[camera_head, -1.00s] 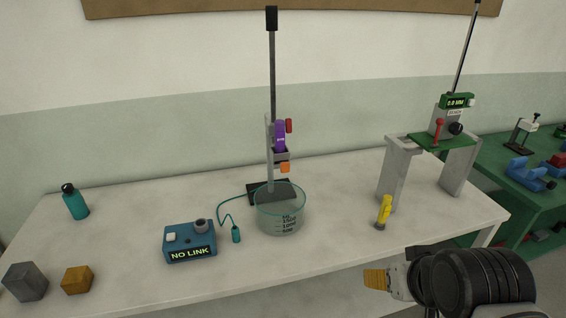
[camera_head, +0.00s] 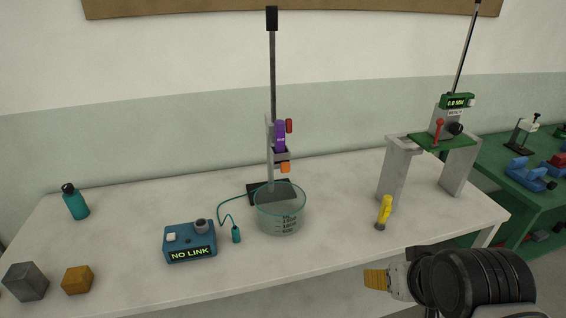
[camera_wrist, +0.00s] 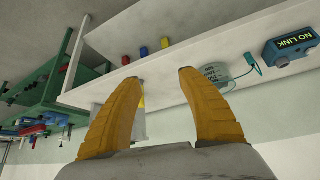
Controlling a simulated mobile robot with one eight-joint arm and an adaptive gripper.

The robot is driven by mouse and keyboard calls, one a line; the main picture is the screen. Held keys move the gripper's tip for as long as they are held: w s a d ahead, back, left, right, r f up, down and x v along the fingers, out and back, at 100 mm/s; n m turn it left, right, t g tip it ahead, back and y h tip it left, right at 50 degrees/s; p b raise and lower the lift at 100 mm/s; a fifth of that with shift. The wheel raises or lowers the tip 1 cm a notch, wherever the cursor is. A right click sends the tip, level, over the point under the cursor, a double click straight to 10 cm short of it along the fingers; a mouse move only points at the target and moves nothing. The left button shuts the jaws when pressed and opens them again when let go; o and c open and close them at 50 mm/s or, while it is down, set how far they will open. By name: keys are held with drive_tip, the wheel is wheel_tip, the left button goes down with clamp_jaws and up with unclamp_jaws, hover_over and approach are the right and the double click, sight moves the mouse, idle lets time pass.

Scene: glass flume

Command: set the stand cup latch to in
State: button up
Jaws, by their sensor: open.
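The stand (camera_head: 272,90) is a tall dark rod on a black base (camera_head: 262,190) near the middle of the table. A clamp on it holds a purple piece (camera_head: 280,135), with a red knob (camera_head: 289,126) above right and an orange tab (camera_head: 285,167) below. The cup latch is too small to tell apart or read, though the orange tab may be it. My gripper (camera_head: 376,279) is at the table's front edge, lower right, well away from the stand. In the wrist view my gripper (camera_wrist: 160,80) has its two orange fingers apart with nothing between them.
A glass beaker (camera_head: 280,212) stands in front of the stand. Left of it are a blue NO LINK box (camera_head: 190,241) and a cabled teal probe (camera_head: 236,235). A yellow object (camera_head: 384,210) and a grey gauge frame (camera_head: 393,175) stand right.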

sight(289, 169)
drive_tip(key=shift+c, duration=0.4)
